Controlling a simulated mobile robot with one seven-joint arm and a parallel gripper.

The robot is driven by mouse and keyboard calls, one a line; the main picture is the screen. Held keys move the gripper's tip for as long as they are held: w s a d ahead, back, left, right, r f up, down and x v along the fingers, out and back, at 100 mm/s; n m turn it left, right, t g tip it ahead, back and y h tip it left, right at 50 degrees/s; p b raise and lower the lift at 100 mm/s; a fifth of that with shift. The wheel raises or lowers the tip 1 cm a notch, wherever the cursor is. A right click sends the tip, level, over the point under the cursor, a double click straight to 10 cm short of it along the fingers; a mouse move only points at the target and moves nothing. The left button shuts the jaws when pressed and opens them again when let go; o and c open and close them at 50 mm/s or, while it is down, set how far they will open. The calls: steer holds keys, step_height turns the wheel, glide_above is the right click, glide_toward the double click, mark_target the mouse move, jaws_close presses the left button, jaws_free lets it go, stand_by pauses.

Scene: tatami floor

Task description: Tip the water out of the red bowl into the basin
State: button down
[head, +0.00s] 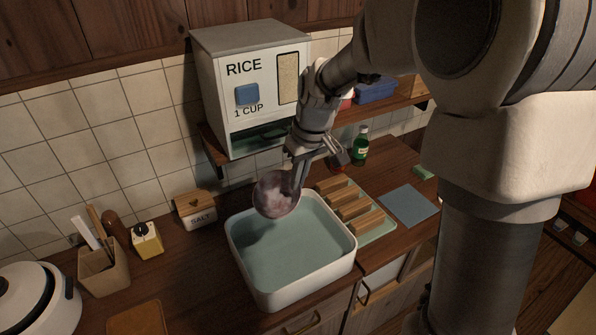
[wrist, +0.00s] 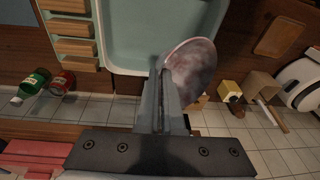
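The red bowl (head: 277,194) looks dull purplish red with pale mottling. It is tipped steeply on its side above the back part of the basin. In the wrist view the bowl (wrist: 195,70) is to the right of the fingertips. My gripper (head: 299,174) is shut on its rim; the fingers (wrist: 163,80) are close together in the wrist view. The white basin (head: 297,299) stands on the counter with a pale blue-green inside, and its wall also shows in the wrist view (wrist: 107,40). I cannot tell whether water is left in the bowl; no stream is visible.
A rack with wooden blocks (head: 352,212) stands right of the basin. A salt box (head: 196,209), yellow jar (head: 147,239) and utensil holder (head: 104,273) are left. The rice dispenser (head: 233,110) is on the shelf behind. A green bottle (head: 361,146) stands behind the rack.

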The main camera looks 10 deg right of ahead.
steer(key=shift+r+p, duration=0.25)
steer(key=shift+p, duration=0.25)
steer(key=g+y+p, duration=0.1)
steer(key=p, duration=0.1)
steer(key=r+g+y+p, duration=0.1)
steer(key=g+y+p, duration=0.1)
steer(key=p, duration=0.1)
steer(key=shift+m, duration=0.3)
steer(key=shift+r+g+y+p, duration=0.15)
steer(key=shift+g+y+p, duration=0.4)
steer(key=shift+g+y, duration=0.05)
